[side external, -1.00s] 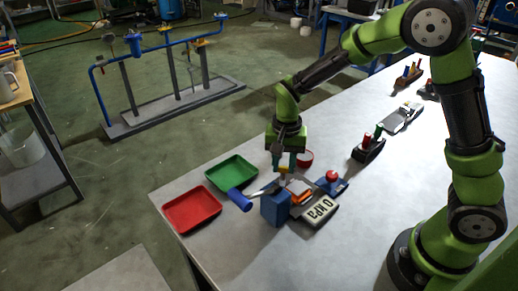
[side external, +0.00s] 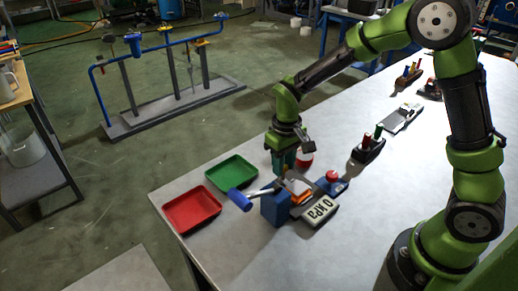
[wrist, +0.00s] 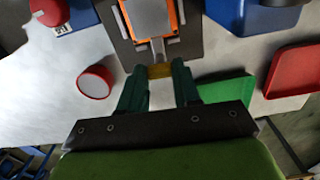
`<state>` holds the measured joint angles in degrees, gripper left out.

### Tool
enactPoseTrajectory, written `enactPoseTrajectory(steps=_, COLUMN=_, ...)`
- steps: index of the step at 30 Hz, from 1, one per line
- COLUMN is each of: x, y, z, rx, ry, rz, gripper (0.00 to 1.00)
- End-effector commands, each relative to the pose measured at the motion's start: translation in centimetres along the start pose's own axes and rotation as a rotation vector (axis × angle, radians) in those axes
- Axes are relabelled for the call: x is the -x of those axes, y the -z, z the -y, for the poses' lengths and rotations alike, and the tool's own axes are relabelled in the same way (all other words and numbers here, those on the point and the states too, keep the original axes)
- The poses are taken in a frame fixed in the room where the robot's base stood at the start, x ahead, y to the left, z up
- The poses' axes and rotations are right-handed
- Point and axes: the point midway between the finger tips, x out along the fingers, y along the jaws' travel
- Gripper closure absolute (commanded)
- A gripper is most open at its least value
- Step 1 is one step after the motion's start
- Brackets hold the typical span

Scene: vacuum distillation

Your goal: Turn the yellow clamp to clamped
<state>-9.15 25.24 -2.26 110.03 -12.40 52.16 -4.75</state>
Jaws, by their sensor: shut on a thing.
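The yellow clamp (wrist: 160,71) shows in the wrist view as a short yellow piece between my fingertips, at the end of a grey neck from the orange-framed device (wrist: 177,12). My gripper (wrist: 160,78) has its green fingers on either side of the yellow piece and is shut on it. In the side view my gripper (side external: 284,166) points down behind the orange device (side external: 299,188). The clamp cannot be made out there.
A blue block (side external: 275,209) with a blue-handled lever (side external: 240,200) stands close by, with a 0 kPa display (side external: 320,211) and a red-knobbed blue box (side external: 331,183). Green (side external: 232,172) and red (side external: 192,209) trays lie left. A red-rimmed cup (wrist: 95,82) is near my fingers.

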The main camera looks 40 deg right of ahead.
Motion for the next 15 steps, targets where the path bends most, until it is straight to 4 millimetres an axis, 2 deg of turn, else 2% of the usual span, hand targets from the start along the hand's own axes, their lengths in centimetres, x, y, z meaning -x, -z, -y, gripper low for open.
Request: enactPoseTrajectory(steps=15, x=0.1, y=0.01, z=-0.01, rx=0.068, ry=0.0, rz=-0.001, gripper=0.98)
